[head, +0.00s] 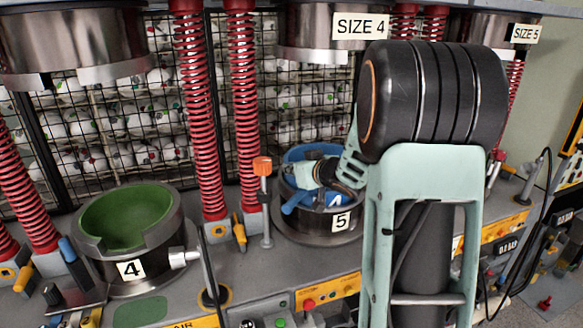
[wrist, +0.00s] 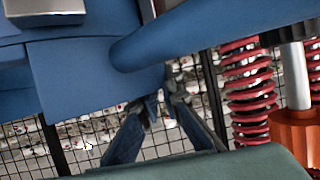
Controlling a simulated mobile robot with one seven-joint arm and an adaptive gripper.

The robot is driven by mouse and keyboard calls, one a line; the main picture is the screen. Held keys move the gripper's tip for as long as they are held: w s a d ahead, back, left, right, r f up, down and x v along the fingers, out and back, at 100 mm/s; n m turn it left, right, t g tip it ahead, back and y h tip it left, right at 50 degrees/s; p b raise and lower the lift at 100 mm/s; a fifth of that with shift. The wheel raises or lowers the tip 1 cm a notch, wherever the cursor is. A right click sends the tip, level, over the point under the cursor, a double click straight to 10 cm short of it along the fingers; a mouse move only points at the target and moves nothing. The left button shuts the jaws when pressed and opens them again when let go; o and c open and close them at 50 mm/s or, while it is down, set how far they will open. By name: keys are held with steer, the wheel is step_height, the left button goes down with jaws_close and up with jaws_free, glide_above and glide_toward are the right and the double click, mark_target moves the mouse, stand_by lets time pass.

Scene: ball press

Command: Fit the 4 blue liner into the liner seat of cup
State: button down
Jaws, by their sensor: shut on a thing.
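My gripper (wrist: 160,105) is shut on the liner, which also fills the upper part of the wrist view (wrist: 85,75). In the head view my gripper (head: 325,174) reaches down over this cup from the right. My wrist and the gripper hide much of the liner, so I cannot tell if it is fully seated. The left cup (head: 132,270), with the "4" plate, has a green lining.
An orange-capped post (head: 262,166) stands just left of the "5" cup. Red springs (head: 243,110) rise behind it. A metal upper die with the "SIZE 4" sign (head: 361,26) hangs above. A wire mesh (head: 150,110) with white balls closes the back.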

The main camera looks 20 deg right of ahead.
mark_target(291, 178)
steer(key=shift+f+b, duration=0.55)
steer(key=shift+f, duration=0.35)
steer(key=shift+f+b, duration=0.3)
steer(key=shift+f, duration=0.15)
steer(key=c, duration=2)
jaws_free()
steer(key=shift+f, duration=0.1)
steer(key=shift+c, duration=0.2)
steer(key=shift+f, duration=0.15)
steer(key=shift+s, duration=0.1)
steer(key=shift+a, duration=0.1)
